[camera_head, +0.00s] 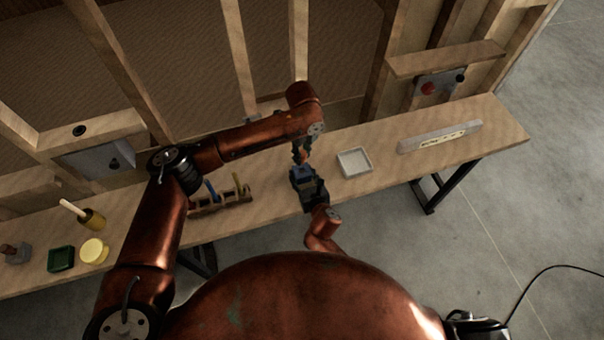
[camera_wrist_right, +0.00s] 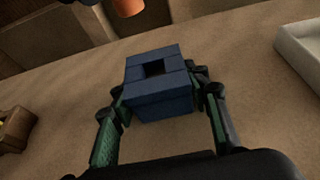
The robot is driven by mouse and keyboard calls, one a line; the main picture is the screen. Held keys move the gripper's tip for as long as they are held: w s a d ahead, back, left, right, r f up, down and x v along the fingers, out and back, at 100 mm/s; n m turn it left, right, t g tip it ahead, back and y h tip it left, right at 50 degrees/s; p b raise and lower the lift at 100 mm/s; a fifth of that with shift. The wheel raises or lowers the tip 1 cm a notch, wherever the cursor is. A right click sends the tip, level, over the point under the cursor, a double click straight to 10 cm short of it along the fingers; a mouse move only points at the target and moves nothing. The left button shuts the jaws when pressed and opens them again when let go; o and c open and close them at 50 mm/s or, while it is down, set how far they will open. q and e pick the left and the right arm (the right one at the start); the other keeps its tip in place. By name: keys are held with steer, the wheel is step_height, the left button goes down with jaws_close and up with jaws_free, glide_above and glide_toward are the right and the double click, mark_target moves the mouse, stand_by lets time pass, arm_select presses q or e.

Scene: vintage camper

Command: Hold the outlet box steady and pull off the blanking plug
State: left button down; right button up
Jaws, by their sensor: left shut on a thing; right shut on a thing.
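The outlet box (camera_wrist_right: 160,88) is a dark blue block with a square dark opening in its top; it also shows in the head view (camera_head: 301,173), above the bench. My right gripper (camera_wrist_right: 162,108) is shut on it, with one finger at each side. My left gripper (camera_head: 301,152) points down just above the box and is shut on a small orange piece, which looks like the blanking plug (camera_wrist_right: 128,7). The plug is apart from the box, above and behind it in the right wrist view, and partly cut off by the frame edge.
On the bench (camera_head: 375,182), a pale square tray (camera_head: 353,172) and a long pale strip (camera_head: 440,137) lie to the right. A wooden rack with tools (camera_head: 222,203) stands left of the box. A yellow round tub (camera_head: 94,251) and green tray (camera_head: 61,259) are farther left.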

steer(key=o, duration=1.4)
steer(key=v, duration=1.2)
